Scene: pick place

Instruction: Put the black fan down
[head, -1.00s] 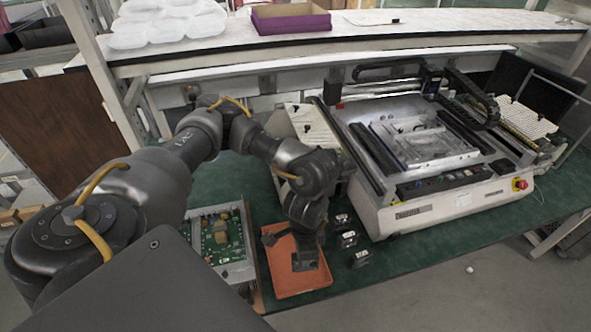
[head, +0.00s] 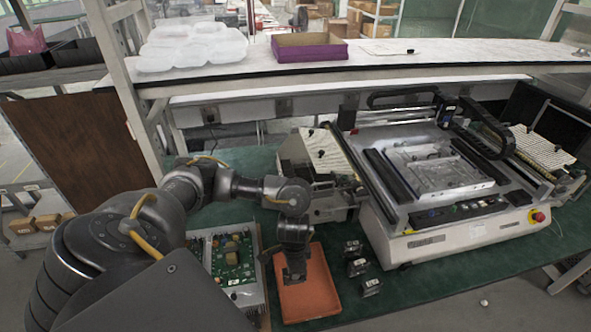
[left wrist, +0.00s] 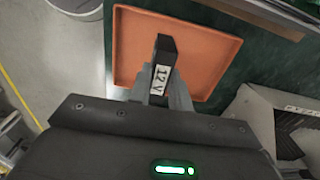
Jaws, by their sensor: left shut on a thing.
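The black fan (left wrist: 165,52) shows edge-on in the left wrist view as a dark block with a white "12 V" label. My left gripper (left wrist: 163,88) is shut on it. The orange tray (left wrist: 205,48) lies beyond the fan in that view. In the head view my left gripper (head: 293,277) is over the left part of the orange tray (head: 318,300), pointing down. The fan is hard to make out there against the dark fingers. I cannot tell whether it touches the tray floor. My right gripper is not in view.
Three small dark parts (head: 357,267) stand on the green table right of the tray. A box with a green circuit board (head: 232,262) is close on the left. A large white machine (head: 470,235) stands further right. A shelf (head: 230,72) runs across the back.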

